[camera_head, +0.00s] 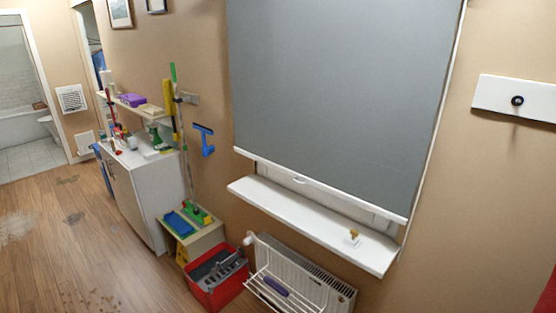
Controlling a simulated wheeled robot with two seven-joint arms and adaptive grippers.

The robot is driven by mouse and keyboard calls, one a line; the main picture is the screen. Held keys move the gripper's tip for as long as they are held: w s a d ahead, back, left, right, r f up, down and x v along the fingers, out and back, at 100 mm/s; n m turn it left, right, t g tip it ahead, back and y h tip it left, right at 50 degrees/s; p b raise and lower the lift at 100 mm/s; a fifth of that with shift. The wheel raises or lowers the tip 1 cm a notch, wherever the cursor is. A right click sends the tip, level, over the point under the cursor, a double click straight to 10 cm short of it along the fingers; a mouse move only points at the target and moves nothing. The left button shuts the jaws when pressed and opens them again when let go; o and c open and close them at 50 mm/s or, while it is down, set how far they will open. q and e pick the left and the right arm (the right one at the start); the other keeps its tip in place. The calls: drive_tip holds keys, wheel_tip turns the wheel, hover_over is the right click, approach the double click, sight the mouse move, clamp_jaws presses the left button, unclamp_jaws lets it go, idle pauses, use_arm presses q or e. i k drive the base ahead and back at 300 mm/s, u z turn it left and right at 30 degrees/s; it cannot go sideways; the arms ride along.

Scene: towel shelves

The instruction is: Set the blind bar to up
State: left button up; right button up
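A grey roller blind (335,90) hangs over the window, pulled down almost to the white window sill (310,223). The white blind bar (318,187) runs along its lower edge, with a small pull tab near its middle. A narrow strip of the window frame shows between the bar and the sill. Neither of my grippers shows in the head view.
A white radiator (305,275) with a rack stands below the sill. A red crate (217,283) sits on the floor to its left. A white cabinet (147,195) stands further left. A small yellow-topped item (353,236) is on the sill.

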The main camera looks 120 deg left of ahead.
sight(389, 193)
drive_tip(key=u, duration=3.7)
